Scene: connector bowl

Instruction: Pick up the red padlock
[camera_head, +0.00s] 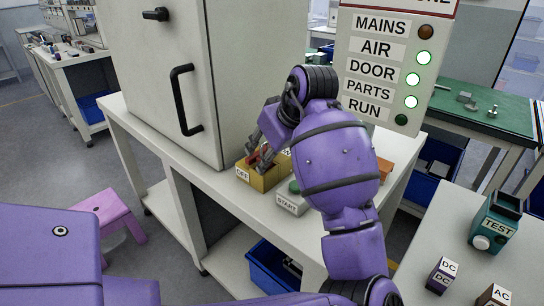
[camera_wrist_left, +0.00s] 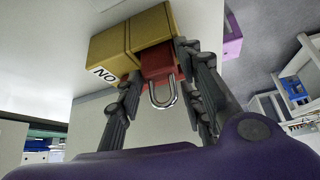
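The red padlock (camera_wrist_left: 160,64) shows in the left wrist view between the fingers of my left gripper (camera_wrist_left: 160,75). Its grey shackle (camera_wrist_left: 163,98) points toward the wrist camera. It is against a yellow two-part box (camera_wrist_left: 128,38) with an "ON" label upside down. In the head view that yellow box (camera_head: 262,181) sits on the white bench with an "OFF" label in front. My left gripper (camera_head: 257,158) reaches down to it from the right, and its fingers hide most of the padlock. The fingertips lie close on both sides of the padlock; contact is unclear. My right gripper is out of view.
A grey cabinet with a black handle (camera_head: 184,98) stands left of the box. A START button box (camera_head: 291,200) is close on the right. A status panel (camera_head: 386,68) stands behind my arm. A TEST unit (camera_head: 494,222) and small labelled blocks are on the right table.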

